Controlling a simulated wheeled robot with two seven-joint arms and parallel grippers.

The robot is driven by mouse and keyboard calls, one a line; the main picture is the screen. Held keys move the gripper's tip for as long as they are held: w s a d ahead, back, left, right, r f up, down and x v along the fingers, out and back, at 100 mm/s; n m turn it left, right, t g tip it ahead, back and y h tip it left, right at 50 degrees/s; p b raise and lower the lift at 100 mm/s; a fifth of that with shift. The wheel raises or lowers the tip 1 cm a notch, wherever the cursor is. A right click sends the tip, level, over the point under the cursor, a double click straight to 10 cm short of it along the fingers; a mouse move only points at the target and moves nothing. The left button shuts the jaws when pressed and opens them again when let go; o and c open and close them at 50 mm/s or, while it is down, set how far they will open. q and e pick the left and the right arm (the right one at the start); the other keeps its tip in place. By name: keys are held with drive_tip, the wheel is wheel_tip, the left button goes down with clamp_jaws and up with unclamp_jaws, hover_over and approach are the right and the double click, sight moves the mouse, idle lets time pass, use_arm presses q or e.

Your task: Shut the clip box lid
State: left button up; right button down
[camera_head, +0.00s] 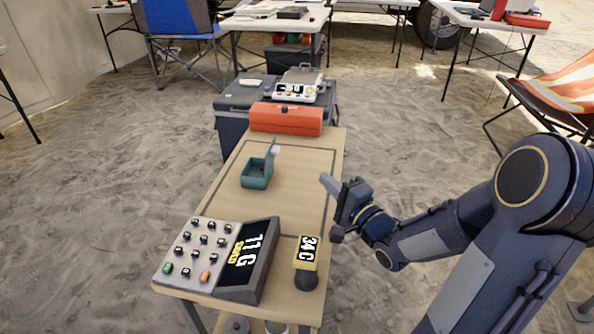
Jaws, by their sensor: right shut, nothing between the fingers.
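A small teal clip box (256,177) sits on the wooden table (225,205), left of the table's middle. Its lid (272,156) stands up at the box's right rear side, so the box is open. Something small and reddish shows inside it. My right gripper (327,181) is shut and empty. It is over the right edge of the table, to the right of the box and apart from it. My left gripper is not in view.
A keypad device (200,249) reading "11 G" and a small yellow display (306,250) reading "34 C" stand at the near end. An orange case (286,119) is at the far end, before a dark cooler (232,118). The table's middle is clear.

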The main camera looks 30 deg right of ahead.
drive_tip(key=w, duration=0.2)
drive_tip(key=w+a+b, duration=0.1)
drive_tip(key=w, duration=0.5)
drive_tip(key=shift+w+a+r+b, duration=0.15)
drive_tip(key=shift+w+r+b, duration=0.05)
drive_tip(key=shift+b, duration=0.2)
drive_tip(key=shift+w+a+r+b, duration=0.2)
drive_tip(key=shift+w+a+b, duration=0.3)
drive_tip(key=shift+w+a, duration=0.75)
drive_tip(key=shift+w+a+r, duration=0.1)
drive_tip(key=shift+w+a, duration=0.2)
